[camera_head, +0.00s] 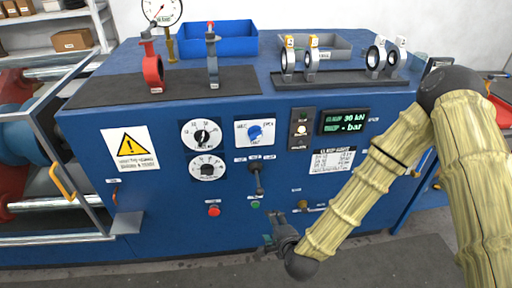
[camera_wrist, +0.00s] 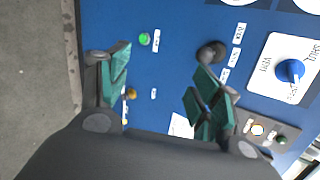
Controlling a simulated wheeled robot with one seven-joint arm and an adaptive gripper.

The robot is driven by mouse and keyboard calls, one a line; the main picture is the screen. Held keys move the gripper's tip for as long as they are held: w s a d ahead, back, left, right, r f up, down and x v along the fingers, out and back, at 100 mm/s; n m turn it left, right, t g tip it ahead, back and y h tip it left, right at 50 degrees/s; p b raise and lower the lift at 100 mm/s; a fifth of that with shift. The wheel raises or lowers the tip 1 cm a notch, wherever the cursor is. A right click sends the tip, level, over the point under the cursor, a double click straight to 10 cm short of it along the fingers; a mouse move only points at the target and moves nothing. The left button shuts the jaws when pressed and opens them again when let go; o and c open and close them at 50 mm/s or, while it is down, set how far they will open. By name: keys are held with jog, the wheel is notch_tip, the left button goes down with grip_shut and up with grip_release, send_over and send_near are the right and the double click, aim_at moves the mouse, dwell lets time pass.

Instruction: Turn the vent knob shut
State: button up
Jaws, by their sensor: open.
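A small brass-coloured knob (camera_head: 303,205) sits low on the blue control panel; its label is too small to read, so I cannot confirm it is the vent knob. In the wrist view, a brass-coloured part (camera_wrist: 130,94) shows beside the left finger. My gripper (camera_head: 276,230) is in front of the lower panel, below and left of the brass knob. Contact with the panel cannot be told.
A black lever (camera_head: 258,180), green button (camera_head: 255,205) and red button (camera_head: 214,210) are on the panel. Above are a blue selector knob (camera_head: 255,132), two dials (camera_head: 203,136) and a lit display (camera_head: 346,121). Valves and bins stand on the bench top.

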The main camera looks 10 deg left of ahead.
jog(key=w+a+r+m+t+b, duration=0.1)
jog(key=w+a+r+m+t, duration=0.2)
jog(key=w+a+r+m, duration=0.25)
jog(key=m+t, duration=0.4)
jog(key=m, duration=0.2)
send_near(256, 137)
jog(key=shift+h, duration=0.3)
jog(key=p+x, duration=0.1)
jog(key=x, duration=0.8)
jog(key=shift+w+a+r+p, duration=0.15)
jog(key=shift+w+a+p, duration=0.1)
jog(key=shift+p, duration=0.1)
jog(key=c, duration=1)
